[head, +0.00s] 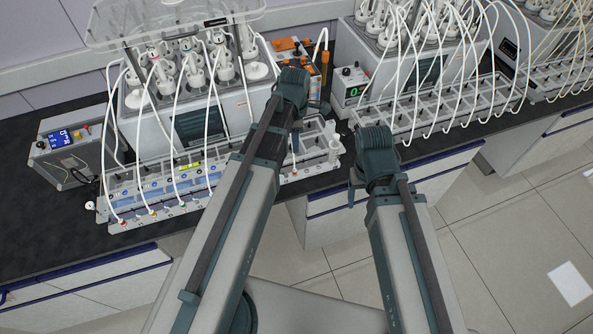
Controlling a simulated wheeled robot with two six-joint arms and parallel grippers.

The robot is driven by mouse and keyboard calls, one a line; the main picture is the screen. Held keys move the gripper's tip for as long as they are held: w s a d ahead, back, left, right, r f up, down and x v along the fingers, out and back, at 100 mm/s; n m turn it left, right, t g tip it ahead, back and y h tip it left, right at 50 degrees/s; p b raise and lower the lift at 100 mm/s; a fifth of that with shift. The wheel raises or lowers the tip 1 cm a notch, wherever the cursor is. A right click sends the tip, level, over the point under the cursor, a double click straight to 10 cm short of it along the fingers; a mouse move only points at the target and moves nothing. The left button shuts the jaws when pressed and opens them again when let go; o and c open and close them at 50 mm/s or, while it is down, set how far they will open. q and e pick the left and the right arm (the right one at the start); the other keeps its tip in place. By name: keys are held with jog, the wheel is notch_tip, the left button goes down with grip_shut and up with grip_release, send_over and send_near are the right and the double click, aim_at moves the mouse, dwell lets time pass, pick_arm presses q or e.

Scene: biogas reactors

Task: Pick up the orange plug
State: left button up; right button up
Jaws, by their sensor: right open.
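Small orange pieces (285,44) show on a box at the back of the bench, just beyond my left arm's end. I cannot tell which of them is the orange plug. My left gripper (296,138) is mostly hidden behind its own wrist, over the bench by the first reactor's tray, so its jaws cannot be made out. My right gripper (352,188) is open, largely hidden by its wrist, near the bench's front edge and away from the orange pieces. No orange piece is seen in either gripper.
A reactor (190,120) with white tubes and a grey tray (160,195) stands left. A control box (70,155) is beside it. A second reactor (410,75) and tray (440,115) stand right. A brown-orange bottle (324,62) is near the box.

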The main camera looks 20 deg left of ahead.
pick_arm(q)
jog(key=b, duration=0.8)
send_over(295, 170)
jog(key=f, duration=0.8)
jog(key=shift+w+f, duration=0.25)
jog(key=shift+r, duration=0.1)
notch_tip(295, 170, down, 5)
jog(key=b, duration=0.5)
jog(key=shift+s+a+f, duration=0.1)
jog(key=shift+s+f, duration=0.05)
jog(key=shift+f, duration=0.05)
jog(key=shift+r, duration=0.1)
grip_shut()
